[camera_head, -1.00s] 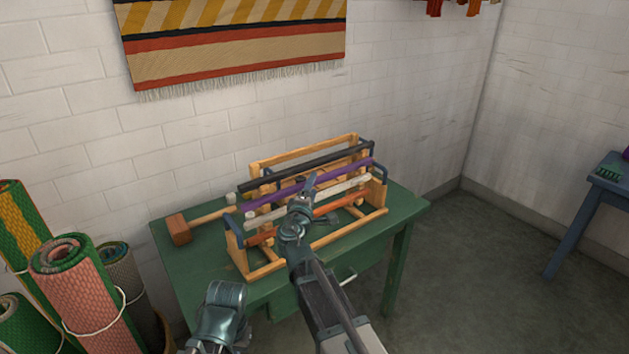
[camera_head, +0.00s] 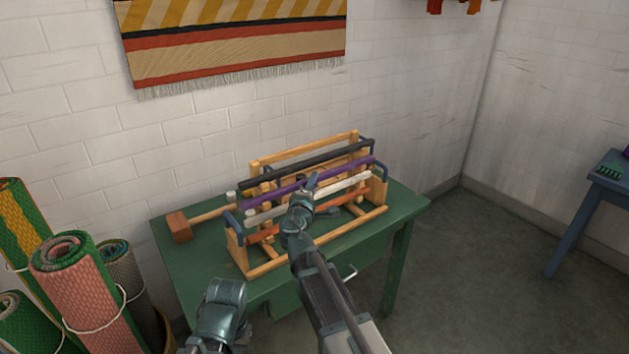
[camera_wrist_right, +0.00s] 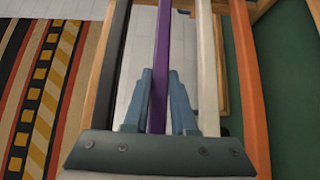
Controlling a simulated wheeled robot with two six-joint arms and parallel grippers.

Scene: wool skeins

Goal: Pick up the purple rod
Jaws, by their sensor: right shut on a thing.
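The purple rod (camera_head: 275,193) lies lengthwise across the wooden rack (camera_head: 265,268), between the black rod (camera_head: 318,158) and the white rod (camera_head: 345,184). My right gripper (camera_head: 311,181) reaches in from the front and is shut on the purple rod near its middle. In the right wrist view the purple rod (camera_wrist_right: 162,60) runs between my two fingers (camera_wrist_right: 162,95), which sit close on either side of it. The fingers hide part of the rod in the head view. Of my left arm only a link shows at the bottom; its gripper is not seen.
The rack stands on a green table (camera_head: 190,265). An orange rod (camera_head: 262,236) is low at the rack's front. A wooden mallet (camera_head: 180,226) lies to the left. Rolled rugs (camera_head: 80,280) stand at the left. A blue table (camera_head: 600,190) is far right.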

